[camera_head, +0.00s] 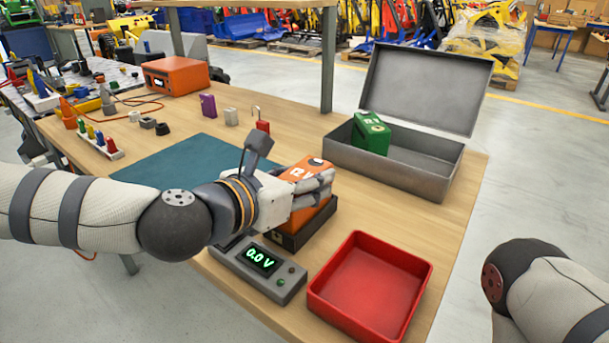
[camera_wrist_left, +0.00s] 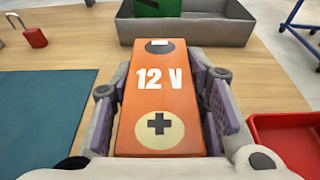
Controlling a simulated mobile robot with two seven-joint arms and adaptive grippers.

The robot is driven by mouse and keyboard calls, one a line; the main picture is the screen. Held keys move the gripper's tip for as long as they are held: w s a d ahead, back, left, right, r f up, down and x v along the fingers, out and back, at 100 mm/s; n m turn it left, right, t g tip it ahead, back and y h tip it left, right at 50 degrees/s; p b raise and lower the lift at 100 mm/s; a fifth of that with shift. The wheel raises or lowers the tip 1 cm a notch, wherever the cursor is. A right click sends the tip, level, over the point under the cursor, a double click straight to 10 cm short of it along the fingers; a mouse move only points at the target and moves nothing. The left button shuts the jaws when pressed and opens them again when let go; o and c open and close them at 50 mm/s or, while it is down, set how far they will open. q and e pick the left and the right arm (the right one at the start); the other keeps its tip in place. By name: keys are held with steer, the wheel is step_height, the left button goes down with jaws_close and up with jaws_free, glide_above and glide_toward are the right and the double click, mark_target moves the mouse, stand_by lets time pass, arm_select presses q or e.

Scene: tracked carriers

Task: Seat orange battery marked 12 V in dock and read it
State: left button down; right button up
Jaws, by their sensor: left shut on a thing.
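The orange battery (camera_head: 313,216) is upright between the fingers of my left gripper (camera_head: 310,186). In the left wrist view the battery (camera_wrist_left: 160,122) shows "12 V", a plus mark on a pale disc and a dark disc at its far end. Purple-grey finger pads lie along both its sides. The dark dock (camera_head: 294,243) is directly under the battery; I cannot tell whether the battery is fully down in it. The grey meter (camera_head: 257,274) in front of the dock shows a green 0.0 V. My right gripper is out of view; only part of that arm shows at the lower right.
A red tray (camera_head: 372,290) stands right of the meter. An open grey metal box (camera_head: 420,172) holds a green battery (camera_head: 371,133) behind. A teal mat (camera_head: 160,166) lies left. A red padlock (camera_head: 263,127), small blocks and an orange device (camera_head: 175,76) stand farther back.

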arm_select(q)
steer(key=shift+f+b, duration=0.3)
steer(key=shift+f, duration=0.15)
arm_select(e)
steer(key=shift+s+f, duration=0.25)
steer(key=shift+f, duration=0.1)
arm_select(q)
steer(key=c, duration=0.8)
jaws_free()
steer(key=shift+c, duration=0.2)
steer(key=shift+s+f, duration=0.1)
steer(key=shift+f, duration=0.15)
steer(key=v, duration=0.7)
steer(key=shift+s+a+r, duration=0.15)
steer(key=shift+r, duration=0.15)
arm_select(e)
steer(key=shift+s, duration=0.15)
